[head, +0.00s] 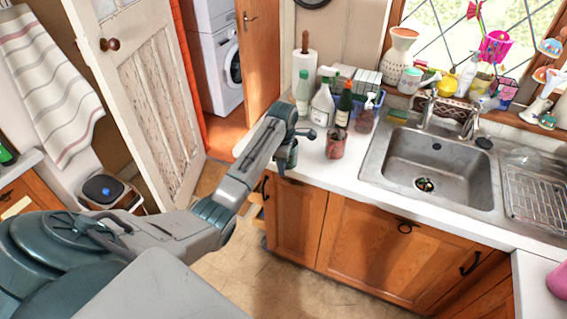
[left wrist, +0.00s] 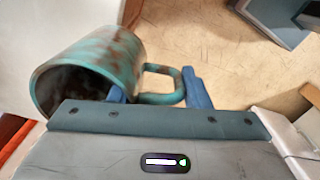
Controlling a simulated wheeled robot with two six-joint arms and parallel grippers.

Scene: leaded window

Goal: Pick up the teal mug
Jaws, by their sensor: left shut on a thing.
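The teal mug (left wrist: 105,62), mottled teal and brown, lies tilted in the left wrist view with its dark mouth toward the lower left. My left gripper (left wrist: 156,92) is shut on the mug's handle, which runs between the two blue fingers. In the head view, my left gripper (head: 287,160) is at the left end of the white counter; the mug is too small or hidden there to make out clearly. My right gripper is not in view.
A reddish pot (head: 336,143) stands on the counter just right of my gripper. Several bottles (head: 322,104) and a paper towel roll (head: 304,68) stand behind it. The sink (head: 432,172) is farther right. Open floor (head: 240,270) lies in front of the cabinets.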

